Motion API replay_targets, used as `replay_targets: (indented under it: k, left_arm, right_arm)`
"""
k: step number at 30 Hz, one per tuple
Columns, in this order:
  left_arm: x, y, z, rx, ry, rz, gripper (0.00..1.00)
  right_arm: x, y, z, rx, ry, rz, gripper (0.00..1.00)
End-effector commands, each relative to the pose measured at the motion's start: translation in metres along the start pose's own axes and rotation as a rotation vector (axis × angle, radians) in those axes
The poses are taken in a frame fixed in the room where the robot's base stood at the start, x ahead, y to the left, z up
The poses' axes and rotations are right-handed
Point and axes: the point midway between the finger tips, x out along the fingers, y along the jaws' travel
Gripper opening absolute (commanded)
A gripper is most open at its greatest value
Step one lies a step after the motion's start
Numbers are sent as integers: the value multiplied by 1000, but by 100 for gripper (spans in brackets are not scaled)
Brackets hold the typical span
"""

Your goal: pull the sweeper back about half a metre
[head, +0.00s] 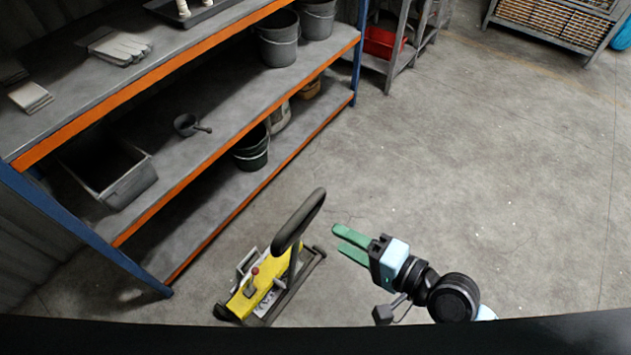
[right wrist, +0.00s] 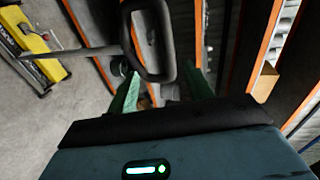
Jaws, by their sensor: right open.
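The sweeper has a yellow body (head: 257,292) with a small red knob and a black handle (head: 300,220) rising from it. It stands on the floor beside the shelf's near end. My right gripper (head: 338,239) has green fingers and is open, just right of the handle in the head view, pointing toward it. In the right wrist view the handle's black loop (right wrist: 126,35) shows ahead of the fingers (right wrist: 163,88), and the yellow body (right wrist: 38,48) lies at the upper left. My left gripper is out of view.
A blue and orange shelf rack (head: 205,165) fills the left, holding several buckets, a grey bin (head: 128,185) and gloves (head: 118,47). A smaller rack with a red tray (head: 383,42) and a wicker unit (head: 550,22) stand at the back. The concrete floor (head: 480,160) right of the sweeper is clear.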

Motion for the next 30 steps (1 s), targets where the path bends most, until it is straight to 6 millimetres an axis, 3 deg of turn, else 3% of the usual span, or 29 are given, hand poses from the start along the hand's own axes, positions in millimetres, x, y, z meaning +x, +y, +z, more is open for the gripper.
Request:
replay_targets:
  k: [11, 21, 30]
  left_arm:
    - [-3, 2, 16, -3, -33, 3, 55]
    - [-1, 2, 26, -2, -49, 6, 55]
    - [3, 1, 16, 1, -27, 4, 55]
  right_arm:
    - [8, -10, 1, 47, -30, -25, 51]
    - [66, -11, 3, 48, -30, -26, 51]
    - [106, -13, 3, 45, -29, -25, 51]
